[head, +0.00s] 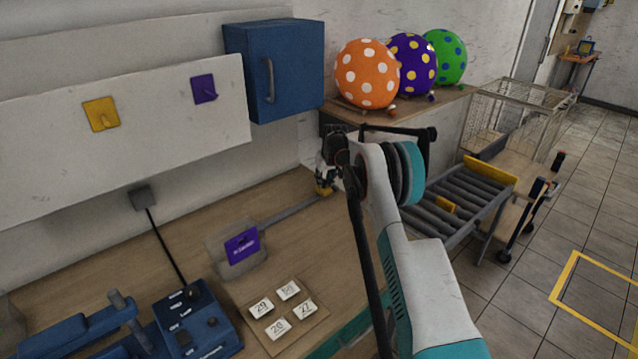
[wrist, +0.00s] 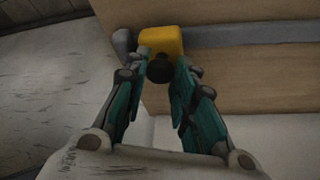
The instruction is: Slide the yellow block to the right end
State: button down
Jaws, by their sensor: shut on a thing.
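The yellow block (wrist: 161,41) sits on a grey rail (wrist: 240,35) fixed to a wooden tabletop. It also shows in the head view (head: 324,191), at the right end of the rail (head: 290,211). My gripper (wrist: 161,67) is shut on the block's dark round knob (wrist: 160,71), with one teal finger on each side. In the head view my gripper (head: 326,177) is right above the block and partly hidden by my arm. In the wrist view a grey end piece (wrist: 125,42) lies close beside the block; I cannot tell whether they touch.
A purple panel (head: 242,246) stands by the rail's left end. Number cards (head: 288,290) and a blue control box (head: 195,322) are nearer on the table. A blue cabinet (head: 275,70) hangs above.

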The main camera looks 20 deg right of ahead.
jog(key=shift+w+d, duration=0.1)
jog(key=shift+d, duration=0.05)
jog(key=c, duration=1.3)
grip_release()
jog(key=shift+r, duration=0.15)
jog(key=v, duration=1.1)
jog(key=shift+r, duration=0.35)
jog(key=shift+s+r, duration=0.1)
jog(key=shift+s, duration=0.1)
